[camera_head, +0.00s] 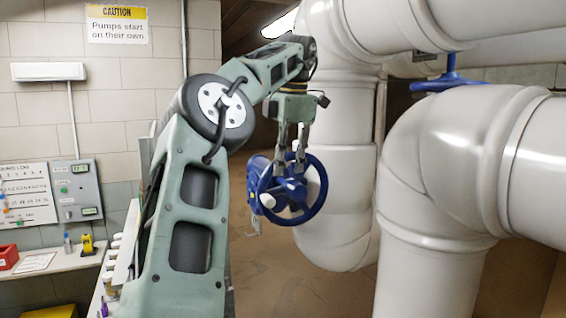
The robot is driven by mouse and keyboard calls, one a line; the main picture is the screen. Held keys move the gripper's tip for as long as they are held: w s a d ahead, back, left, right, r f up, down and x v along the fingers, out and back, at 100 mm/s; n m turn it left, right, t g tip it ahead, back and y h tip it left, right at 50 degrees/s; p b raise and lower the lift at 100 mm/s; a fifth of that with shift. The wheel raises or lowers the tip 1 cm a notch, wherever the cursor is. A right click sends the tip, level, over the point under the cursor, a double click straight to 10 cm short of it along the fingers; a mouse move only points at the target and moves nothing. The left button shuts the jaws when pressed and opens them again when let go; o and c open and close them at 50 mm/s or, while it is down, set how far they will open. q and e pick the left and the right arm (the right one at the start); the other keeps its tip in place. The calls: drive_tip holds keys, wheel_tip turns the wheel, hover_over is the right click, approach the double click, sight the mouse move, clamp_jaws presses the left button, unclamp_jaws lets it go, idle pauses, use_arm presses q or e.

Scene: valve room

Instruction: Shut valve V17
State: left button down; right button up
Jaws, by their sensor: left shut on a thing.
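A blue handwheel (318,205) with a pale knob stands upright in the middle of the view, in front of a blue valve body. No tag on it can be read, so I cannot tell from the view whether it is V17. My left gripper (290,168) points down at the upper rim of this wheel and is shut on it. The fingers hide part of the upper rim and hub area. My right gripper is not in view.
A second blue handwheel (448,82) sits higher at right, above a thick white pipe elbow (450,160). A white vertical pipe (345,215) stands just behind the first wheel. A bench (60,265) with small items is at left. Brown floor shows below the wheel.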

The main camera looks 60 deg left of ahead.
use_arm(q)
drive_tip(key=shift+w+r, duration=0.15)
drive_tip(key=shift+r, duration=0.15)
idle(0.4)
drive_tip(key=c, duration=1.9)
unclamp_jaws()
drive_tip(key=shift+c, duration=0.2)
drive_tip(key=shift+o, duration=1.4)
drive_tip(key=shift+w+f, duration=0.1)
drive_tip(key=shift+a, duration=0.1)
drive_tip(key=shift+f, duration=0.1)
drive_tip(key=shift+s, duration=0.2)
